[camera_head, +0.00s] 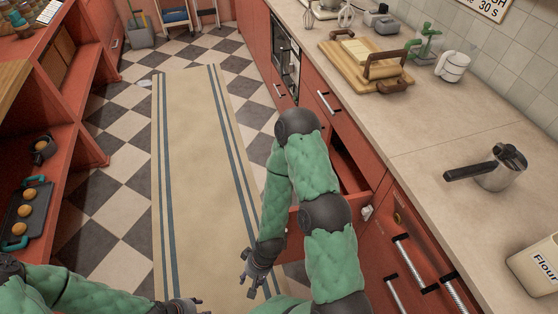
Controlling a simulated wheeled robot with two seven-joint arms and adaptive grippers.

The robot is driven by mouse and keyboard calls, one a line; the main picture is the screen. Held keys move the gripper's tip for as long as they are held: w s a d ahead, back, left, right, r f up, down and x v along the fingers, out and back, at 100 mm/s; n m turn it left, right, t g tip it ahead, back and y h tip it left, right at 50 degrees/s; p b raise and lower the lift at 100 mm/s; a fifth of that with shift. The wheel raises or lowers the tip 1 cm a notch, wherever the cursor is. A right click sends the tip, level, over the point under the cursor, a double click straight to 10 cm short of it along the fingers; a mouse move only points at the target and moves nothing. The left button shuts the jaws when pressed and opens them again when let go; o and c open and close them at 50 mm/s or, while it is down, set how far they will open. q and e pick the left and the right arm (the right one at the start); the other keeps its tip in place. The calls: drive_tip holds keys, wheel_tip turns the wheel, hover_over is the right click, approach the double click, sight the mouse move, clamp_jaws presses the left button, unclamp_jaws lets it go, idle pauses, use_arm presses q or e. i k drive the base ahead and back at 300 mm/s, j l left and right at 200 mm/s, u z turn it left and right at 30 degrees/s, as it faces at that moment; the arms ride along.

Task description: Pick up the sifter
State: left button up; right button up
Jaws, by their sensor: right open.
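The sifter appears to be the metal cup (503,173) with a long dark handle. It sits on the right-hand counter, its handle pointing left. My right gripper (247,286) is open and empty over the floor runner, low and well to the left of the counter. My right arm bends between it and the cabinets. My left gripper (184,305) is only partly in view at the bottom edge, and its jaw state is unclear.
The counter (420,143) is clear left of the metal cup. A flour canister (537,266) stands nearer on it; a wooden board (368,68) and a white cup (452,66) stand farther back. An open drawer (350,165) juts out beside my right arm. Red shelves (85,85) line the left.

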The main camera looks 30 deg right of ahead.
sight(492, 173)
drive_tip(key=z, duration=3.55)
drive_tip(key=k+l, duration=0.1)
drive_tip(key=l, duration=0.2)
drive_tip(key=k+l+u, duration=0.1)
drive_tip(key=l, duration=0.2)
drive_tip(key=k+l, duration=0.15)
drive_tip(key=l+u, duration=0.05)
drive_tip(key=l, duration=0.05)
